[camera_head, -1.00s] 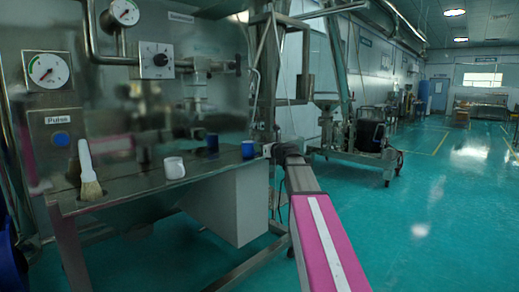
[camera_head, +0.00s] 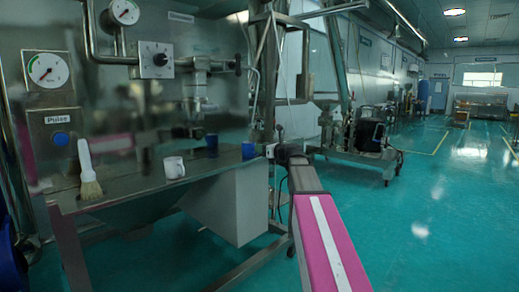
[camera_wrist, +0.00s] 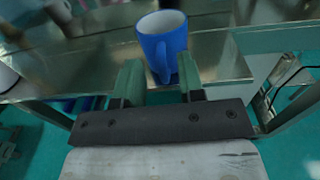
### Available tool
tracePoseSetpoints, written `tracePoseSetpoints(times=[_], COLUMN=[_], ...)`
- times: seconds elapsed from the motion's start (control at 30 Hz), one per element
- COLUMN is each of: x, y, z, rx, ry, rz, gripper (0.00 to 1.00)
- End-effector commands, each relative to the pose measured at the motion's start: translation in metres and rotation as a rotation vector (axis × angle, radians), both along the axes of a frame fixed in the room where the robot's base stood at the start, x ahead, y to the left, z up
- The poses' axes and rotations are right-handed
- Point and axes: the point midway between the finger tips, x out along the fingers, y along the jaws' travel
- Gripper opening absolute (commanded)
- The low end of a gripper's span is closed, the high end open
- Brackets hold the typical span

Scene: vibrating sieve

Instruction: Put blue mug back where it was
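The blue mug (camera_head: 248,150) stands upright near the right end of the steel table (camera_head: 130,188). In the wrist view the blue mug (camera_wrist: 170,35) is just ahead of my gripper (camera_wrist: 160,64), with its handle pointing toward me between the fingertips. The two green fingers are apart, one on each side of the handle, and not closed on it. I cannot tell whether either finger touches the mug. In the head view my gripper is at the table's right end, too small to make out.
A white mug (camera_head: 174,167) stands mid-table, and a white-handled brush (camera_head: 88,170) stands at the left. A blue shape (camera_head: 212,142) behind looks like a reflection in the steel panel. Gauges and a blue button (camera_head: 61,139) are on the panel. Open green floor lies to the right.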

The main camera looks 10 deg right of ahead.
Motion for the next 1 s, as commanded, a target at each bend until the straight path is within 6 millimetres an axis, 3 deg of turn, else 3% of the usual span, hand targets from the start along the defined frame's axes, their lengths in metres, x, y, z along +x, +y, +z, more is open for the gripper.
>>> tracePoseSetpoints(times=[0.3, 0.53, 0.87, 1.0], x=[-0.054, -0.076, -0.081, -0.085], y=[-0.04, -0.059, -0.061, -0.046], z=[0.0, 0.0, -0.004, -0.039], rx=[0.0, -0.001, -0.015, -0.16], ry=[0.0, -0.001, 0.0, -0.008], rz=[-0.003, -0.003, 0.002, 0.027], gripper=[0.36, 0.36, 0.36, 0.36])
